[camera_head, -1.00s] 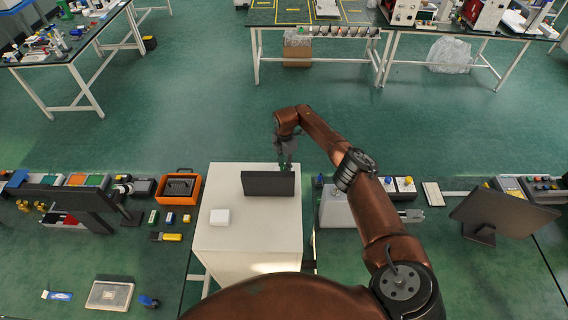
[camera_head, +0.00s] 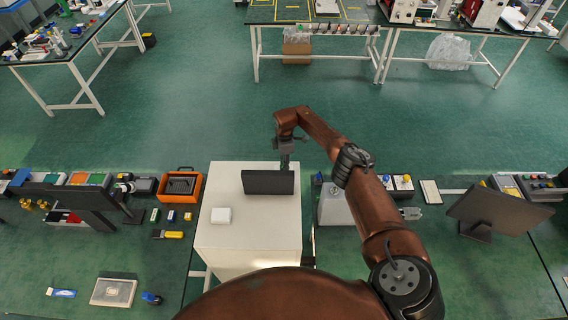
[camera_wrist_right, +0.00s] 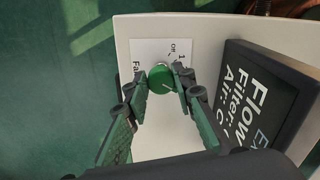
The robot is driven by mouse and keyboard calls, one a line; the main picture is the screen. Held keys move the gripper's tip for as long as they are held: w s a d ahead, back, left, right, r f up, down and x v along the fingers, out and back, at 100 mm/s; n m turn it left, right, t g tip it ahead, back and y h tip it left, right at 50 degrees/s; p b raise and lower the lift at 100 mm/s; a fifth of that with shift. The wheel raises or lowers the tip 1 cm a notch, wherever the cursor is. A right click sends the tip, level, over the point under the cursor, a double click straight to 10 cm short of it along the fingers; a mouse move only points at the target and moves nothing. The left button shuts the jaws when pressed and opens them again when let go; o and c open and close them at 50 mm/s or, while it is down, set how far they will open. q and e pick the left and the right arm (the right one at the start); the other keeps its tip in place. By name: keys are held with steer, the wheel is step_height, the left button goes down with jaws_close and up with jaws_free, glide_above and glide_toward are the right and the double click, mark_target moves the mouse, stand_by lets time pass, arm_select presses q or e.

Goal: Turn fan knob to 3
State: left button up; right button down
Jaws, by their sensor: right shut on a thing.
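The fan knob (camera_wrist_right: 161,79) is a small green round knob with a pale pointer line, on a white label plate (camera_wrist_right: 146,52) marked "Off", "1" and "Fa…" in the right wrist view. My right gripper (camera_wrist_right: 162,88) has its two fingers closed on either side of the knob. In the head view my right gripper (camera_head: 285,160) reaches down behind the dark display panel (camera_head: 268,182), which hides the knob there. The panel's text, partly cut off, shows in the right wrist view (camera_wrist_right: 255,95). My left gripper is in neither view.
The white cabinet (camera_head: 248,228) carries the panel and a small white block (camera_head: 221,215). An orange box (camera_head: 181,187) stands on the left bench, and a monitor (camera_head: 497,212) on the right one. Open green floor lies behind the cabinet.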

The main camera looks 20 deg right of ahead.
steer(key=shift+w+a+r, duration=0.1)
steer(key=shift+w+r, duration=0.05)
steer(key=c, duration=1.7)
jaws_free()
steer(key=shift+o, duration=0.4)
step_height(320, 180, up, 12)
